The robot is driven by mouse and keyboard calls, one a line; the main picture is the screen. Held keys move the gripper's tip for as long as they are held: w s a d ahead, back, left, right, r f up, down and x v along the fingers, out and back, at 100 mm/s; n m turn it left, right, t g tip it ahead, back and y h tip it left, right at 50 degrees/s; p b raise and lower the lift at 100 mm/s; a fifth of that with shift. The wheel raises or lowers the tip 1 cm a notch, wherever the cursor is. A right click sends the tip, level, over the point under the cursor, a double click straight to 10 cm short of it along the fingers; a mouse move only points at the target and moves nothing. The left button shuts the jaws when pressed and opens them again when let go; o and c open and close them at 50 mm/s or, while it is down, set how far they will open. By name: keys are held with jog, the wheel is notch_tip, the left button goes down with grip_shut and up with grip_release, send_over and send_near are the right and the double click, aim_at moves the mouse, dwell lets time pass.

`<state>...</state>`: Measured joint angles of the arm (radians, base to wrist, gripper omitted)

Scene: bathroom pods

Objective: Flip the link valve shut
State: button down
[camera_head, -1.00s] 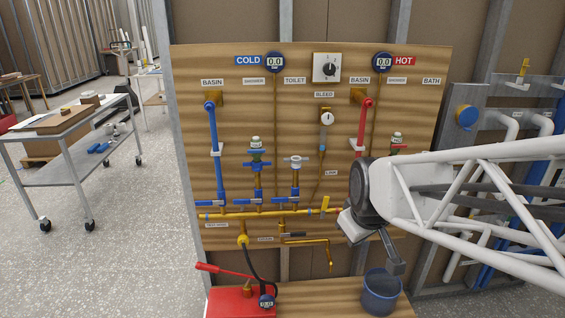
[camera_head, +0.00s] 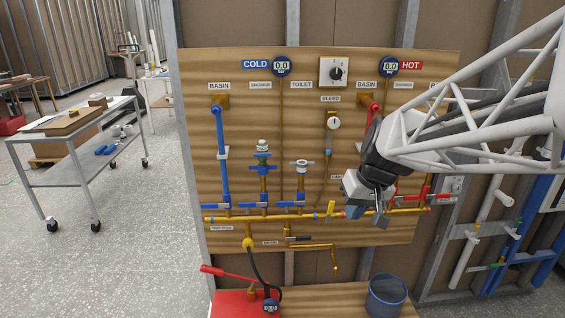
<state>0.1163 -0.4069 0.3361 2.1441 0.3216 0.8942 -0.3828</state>
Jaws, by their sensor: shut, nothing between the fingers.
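A small valve with a yellow handle (camera_head: 330,209) sits on the horizontal brass pipe (camera_head: 285,217), below a partly covered label that seems to read LINK (camera_head: 336,177). I take this to be the link valve. Its handle stands up, steeply across the pipe and slightly tilted. My gripper (camera_head: 381,219) is shut and empty, pointing down in front of the pipe's right part. It is to the right of the yellow handle and appears apart from it. My wrist covers part of the red hot-side pipework.
The wooden board (camera_head: 230,75) carries blue cold pipes (camera_head: 223,160), red hot pipes, gauges and a dial. Below the pipe are a black-handled valve (camera_head: 297,238) and a brass spout. A red pump (camera_head: 235,301) and a dark bucket (camera_head: 387,294) stand on the ledge below.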

jog(key=w+d+f+y, duration=0.1)
jog(key=w+d+f, duration=0.2)
jog(key=w, duration=0.6)
jog(key=w+d+f+y, duration=0.1)
jog(key=w+d+f, duration=0.15)
jog(key=w, duration=0.65)
jog(key=t+y, duration=0.1)
jog(key=t, duration=0.1)
send_near(330, 212)
jog(key=d+r, duration=0.3)
jog(key=d, duration=0.1)
jog(key=shift+s+r, duration=0.2)
jog(key=shift+f, duration=0.15)
jog(key=x, duration=0.9)
jog(key=shift+w+a+f, duration=0.15)
jog(key=shift+w+a, duration=0.1)
jog(key=shift+a, duration=0.1)
